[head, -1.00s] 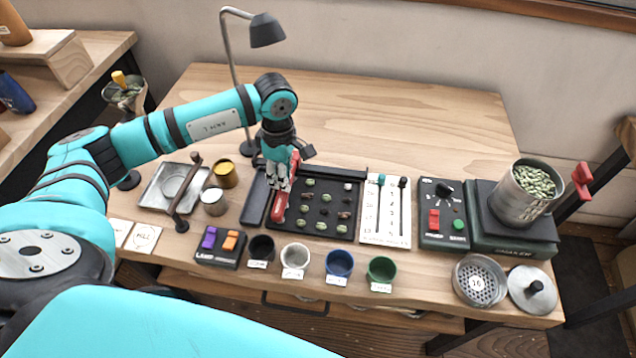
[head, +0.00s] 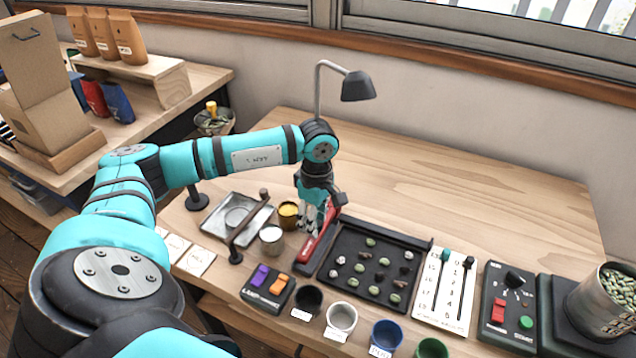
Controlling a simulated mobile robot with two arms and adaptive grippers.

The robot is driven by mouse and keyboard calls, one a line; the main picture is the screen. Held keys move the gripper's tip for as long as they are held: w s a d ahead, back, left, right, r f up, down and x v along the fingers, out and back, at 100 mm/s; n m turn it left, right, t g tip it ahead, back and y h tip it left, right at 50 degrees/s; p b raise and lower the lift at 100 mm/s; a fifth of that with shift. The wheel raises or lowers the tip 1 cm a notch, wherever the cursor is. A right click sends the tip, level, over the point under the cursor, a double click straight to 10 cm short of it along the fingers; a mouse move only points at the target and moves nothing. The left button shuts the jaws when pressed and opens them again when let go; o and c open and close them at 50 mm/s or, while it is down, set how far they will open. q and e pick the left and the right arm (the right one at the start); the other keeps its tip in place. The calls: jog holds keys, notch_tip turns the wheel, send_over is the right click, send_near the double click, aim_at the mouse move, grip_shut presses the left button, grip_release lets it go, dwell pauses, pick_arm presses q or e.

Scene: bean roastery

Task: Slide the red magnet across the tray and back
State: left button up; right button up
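The red magnet (head: 314,245) is a long red bar at the left end of the dark tray (head: 398,238). It lies roughly along the tray's short side. My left gripper (head: 311,226) comes down over the bar and appears closed on it; its fingers partly hide the contact. I cannot tell whether the bar touches the tray. Several green, dark and pale beans (head: 371,242) lie spread on the tray to the right of the magnet. My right gripper is out of view.
Left of the tray are a brass cup (head: 288,222), a metal cup (head: 271,246) and a metal pan (head: 225,222). A switch box (head: 266,305) and several small cups, including a blue one (head: 386,341), stand in front. A slider card (head: 430,308) is at right. A lamp (head: 358,86) stands behind.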

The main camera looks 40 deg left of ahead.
pick_arm(q)
jog(key=shift+o, duration=0.3)
jog(key=shift+d, duration=0.1)
jog(key=shift+r, duration=0.1)
jog(key=shift+w+r, duration=0.1)
jog(key=shift+r, duration=0.25)
notch_tip(320, 180, up, 11)
jog(key=shift+w, duration=0.1)
dwell(0.3)
